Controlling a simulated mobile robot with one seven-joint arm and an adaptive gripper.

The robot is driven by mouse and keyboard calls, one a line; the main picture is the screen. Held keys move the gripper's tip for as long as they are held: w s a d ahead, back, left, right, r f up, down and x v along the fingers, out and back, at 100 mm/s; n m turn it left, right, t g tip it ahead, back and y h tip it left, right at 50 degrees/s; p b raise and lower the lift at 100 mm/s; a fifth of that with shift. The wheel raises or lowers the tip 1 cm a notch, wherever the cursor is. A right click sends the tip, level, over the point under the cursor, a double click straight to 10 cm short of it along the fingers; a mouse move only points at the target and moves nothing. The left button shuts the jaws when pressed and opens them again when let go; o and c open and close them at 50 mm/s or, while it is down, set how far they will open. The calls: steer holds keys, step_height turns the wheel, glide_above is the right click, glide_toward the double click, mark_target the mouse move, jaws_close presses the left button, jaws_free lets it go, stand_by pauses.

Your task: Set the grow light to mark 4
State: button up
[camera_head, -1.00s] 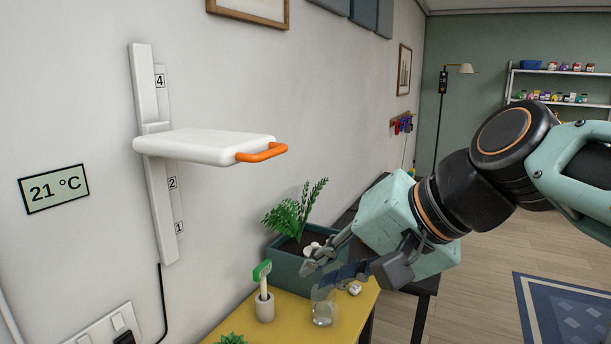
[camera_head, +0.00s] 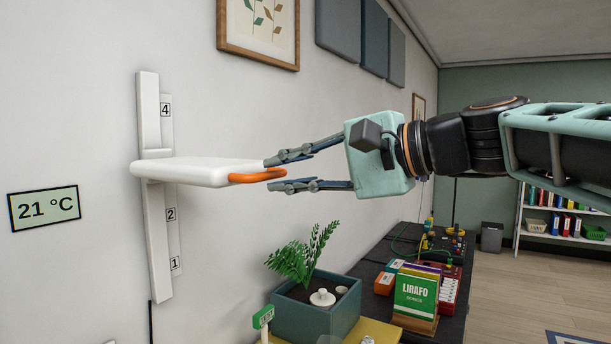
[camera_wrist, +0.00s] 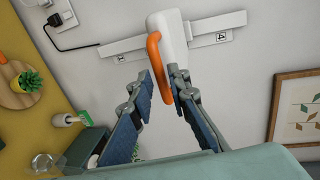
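The grow light is a white panel (camera_head: 195,171) on a vertical white wall rail (camera_head: 155,235). Marks 4 (camera_head: 165,110), 2 and 1 show beside the rail; the panel sits between 4 and 2 and hides the place between them. An orange handle (camera_head: 257,176) is on the panel's front edge. My gripper (camera_head: 268,174) is open, one finger above the handle's level and one below, tips close to the handle. In the wrist view the orange handle (camera_wrist: 159,68) lies ahead between the open fingers (camera_wrist: 160,80). Contact cannot be told.
Below are a teal planter (camera_head: 318,310) with a green plant, a yellow table (camera_head: 375,332) and a dark table with a LIRAFO box (camera_head: 414,292). A framed picture (camera_head: 258,30) hangs above. The space around the panel is free.

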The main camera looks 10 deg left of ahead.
mark_target(271, 175)
steer(key=shift+x, duration=1.75)
jaws_close()
